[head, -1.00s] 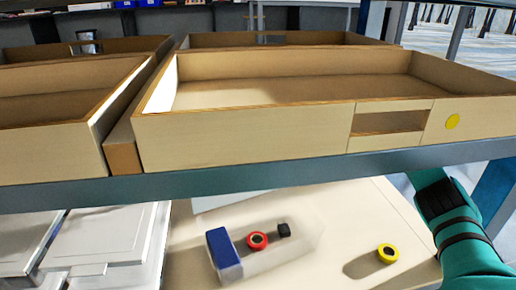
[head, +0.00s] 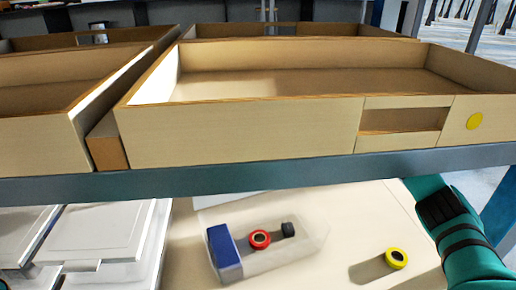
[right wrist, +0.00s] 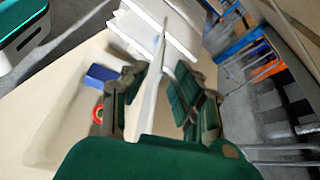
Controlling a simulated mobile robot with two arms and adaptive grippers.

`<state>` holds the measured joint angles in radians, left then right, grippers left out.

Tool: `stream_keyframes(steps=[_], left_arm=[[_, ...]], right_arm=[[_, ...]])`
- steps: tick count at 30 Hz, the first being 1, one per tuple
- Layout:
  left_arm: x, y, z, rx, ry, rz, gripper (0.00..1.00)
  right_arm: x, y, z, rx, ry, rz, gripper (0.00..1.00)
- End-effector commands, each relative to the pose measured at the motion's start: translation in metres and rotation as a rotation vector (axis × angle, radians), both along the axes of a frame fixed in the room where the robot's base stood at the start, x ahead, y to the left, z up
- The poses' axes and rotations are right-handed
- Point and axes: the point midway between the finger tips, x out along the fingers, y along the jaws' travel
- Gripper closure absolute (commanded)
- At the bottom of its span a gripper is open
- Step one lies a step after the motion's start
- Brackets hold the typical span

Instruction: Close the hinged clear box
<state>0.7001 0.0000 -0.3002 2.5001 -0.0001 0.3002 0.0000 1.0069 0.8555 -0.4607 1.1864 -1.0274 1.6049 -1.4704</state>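The clear box (head: 290,252) lies on a beige table below the shelf in the head view. Inside it show a blue block (head: 223,246), a red ring-shaped roll (head: 260,239) and a small black piece (head: 288,230). In the right wrist view the blue block (right wrist: 101,75) and red roll (right wrist: 98,114) show left of the fingers. My right gripper (right wrist: 158,88) is open, its fingers on either side of a thin pale panel (right wrist: 149,95) seen nearly edge-on. I cannot tell if this is the box's lid or whether a finger touches it. My left gripper is out of view.
A shelf with wooden trays (head: 240,134) hangs over the table and hides its back part. A yellow roll (head: 396,258) stands right of the box. White panels (head: 105,232) lie at the left. The beige table (head: 345,212) is bare between box and yellow roll.

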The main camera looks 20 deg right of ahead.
Motion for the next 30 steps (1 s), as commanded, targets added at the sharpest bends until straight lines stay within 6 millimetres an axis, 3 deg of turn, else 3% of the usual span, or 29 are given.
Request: stream_keyframes(steps=[3, 9, 23, 30], left_arm=[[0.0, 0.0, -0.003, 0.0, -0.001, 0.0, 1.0], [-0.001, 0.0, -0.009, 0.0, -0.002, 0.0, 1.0], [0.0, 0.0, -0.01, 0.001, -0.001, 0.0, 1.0], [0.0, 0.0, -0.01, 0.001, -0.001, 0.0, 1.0]], right_arm=[[0.003, 0.025, -0.005, 0.0, 0.001, 0.002, 0.72], [0.007, 0.051, -0.015, 0.0, 0.0, 0.001, 0.72], [0.009, 0.062, -0.018, 0.0, 0.001, -0.001, 0.72], [0.009, 0.062, -0.018, 0.0, 0.001, -0.001, 1.0]])
